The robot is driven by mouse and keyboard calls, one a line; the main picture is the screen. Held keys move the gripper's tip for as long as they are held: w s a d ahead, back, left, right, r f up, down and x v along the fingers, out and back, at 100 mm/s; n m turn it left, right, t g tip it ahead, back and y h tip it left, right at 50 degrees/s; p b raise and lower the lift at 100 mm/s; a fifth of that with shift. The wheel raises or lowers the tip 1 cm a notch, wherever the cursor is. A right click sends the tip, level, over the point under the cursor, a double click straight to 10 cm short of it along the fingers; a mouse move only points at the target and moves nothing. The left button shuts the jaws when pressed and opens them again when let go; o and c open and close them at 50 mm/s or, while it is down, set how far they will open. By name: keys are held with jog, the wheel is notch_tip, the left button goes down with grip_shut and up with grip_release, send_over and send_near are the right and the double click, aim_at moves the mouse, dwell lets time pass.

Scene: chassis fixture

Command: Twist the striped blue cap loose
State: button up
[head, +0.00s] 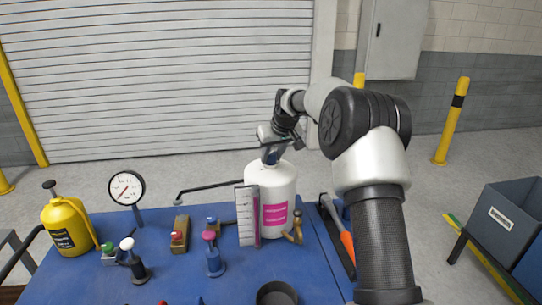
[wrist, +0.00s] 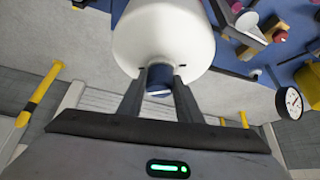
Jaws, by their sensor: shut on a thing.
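A large white bottle (head: 272,190) with a pink label stands upright on the blue table. My gripper (head: 271,158) is at the top of this bottle, coming down from above. In the wrist view the two fingers of my gripper (wrist: 159,82) are closed on the sides of the blue cap (wrist: 159,78) at the bottle's neck. The white bottle (wrist: 163,35) fills the upper middle of that view.
On the blue table (head: 180,285), a white graduated panel (head: 247,215) stands close in front of the bottle and a brass fitting (head: 294,233) sits at its right. A yellow sprayer (head: 68,227), a dial gauge (head: 126,188) and several small valves stand left. An orange-handled tool (head: 346,240) lies right.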

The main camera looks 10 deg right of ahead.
jog(key=shift+n+y, duration=0.3)
jog(key=shift+n, duration=0.4)
jog(key=n, duration=0.1)
jog(key=n+y, duration=0.1)
jog(key=shift+w+d+f+n+g, duration=0.1)
jog(key=shift+d+n+g, duration=0.2)
jog(key=shift+n+g, duration=0.1)
jog(key=shift+n+y, duration=0.5)
jog(key=shift+n, duration=0.1)
jog(key=n+g, duration=0.1)
jog(key=n+y, duration=0.1)
jog(key=n, duration=0.1)
jog(key=shift+w+f+g, duration=0.1)
jog(key=shift+w+g, duration=0.1)
jog(key=shift+g, duration=0.2)
jog(key=shift+n, duration=0.5)
jog(key=shift+s+d, duration=0.1)
